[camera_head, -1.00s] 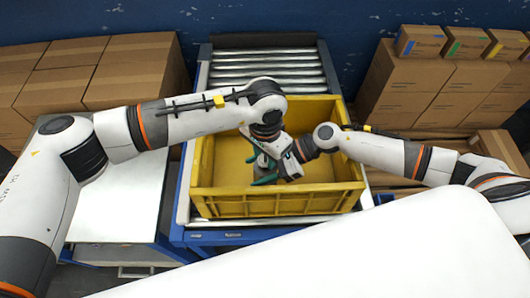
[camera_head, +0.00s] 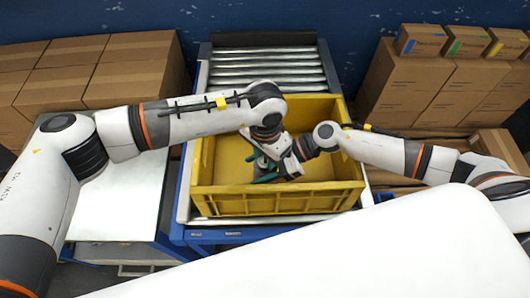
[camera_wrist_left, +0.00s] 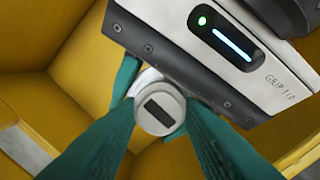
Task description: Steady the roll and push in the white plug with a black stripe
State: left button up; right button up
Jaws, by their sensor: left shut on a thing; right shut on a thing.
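The white plug with a black stripe (camera_wrist_left: 160,108) shows end-on in the left wrist view, its round face toward the camera. My left gripper's teal fingers close on both sides of it. A pale piece (camera_wrist_left: 149,77) just behind the plug looks like part of the roll; the rest is hidden by the grippers. My right gripper (camera_head: 268,179) comes in from the right, low in the yellow crate, shut on what seems to be the roll. Its white housing fills the top of the wrist view. My left gripper (camera_head: 262,162) reaches down from above, close against the right one.
The yellow crate (camera_head: 280,205) surrounds both grippers with its walls and stands on a roller conveyor (camera_head: 266,65). A pale worktop (camera_head: 120,200) is at the left. Cardboard boxes (camera_head: 135,70) stand at the back left, and more boxes (camera_head: 410,85) at the back right.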

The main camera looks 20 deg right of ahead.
pick_arm(q)
jog(key=shift+f, duration=0.45)
dwell(0.6)
jog(key=o, duration=1)
jog(key=shift+s, duration=0.2)
jog(key=shift+s+d, duration=0.15)
pick_arm(e)
jog(key=shift+a+r, duration=0.1)
